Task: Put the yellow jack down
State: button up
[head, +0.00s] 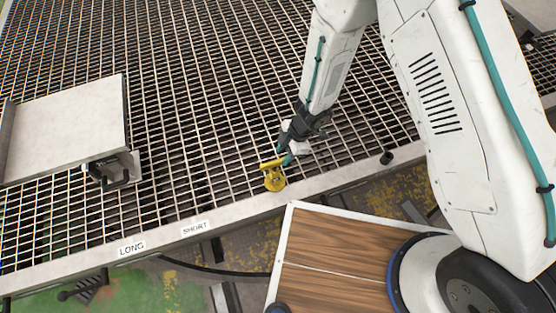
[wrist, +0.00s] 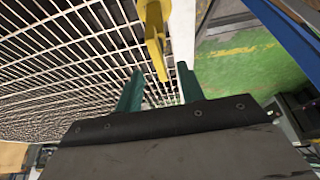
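The yellow jack (head: 274,180) is at the front edge of the metal grating, beside the pale edge strip. It looks upright, and I cannot tell for certain whether its base touches the grating. My gripper (head: 284,155) is just above and behind it, with its teal fingers close to the jack's top. In the wrist view the jack (wrist: 155,35) reaches in from the top, its narrow end between my fingertips (wrist: 160,70). Gaps show between the jack and both fingers, so the gripper looks open around it, not clamped.
The grating (head: 200,90) is mostly bare. A grey plate with a black handle (head: 68,125) lies on it at the left. The edge strip (head: 150,245) carries LONG and SHORT labels. A short dark peg (head: 387,158) stands near the strip at the right. Green floor (head: 150,290) lies below.

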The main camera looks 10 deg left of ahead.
jog(key=shift+v, duration=2)
jog(key=shift+w, duration=0.1)
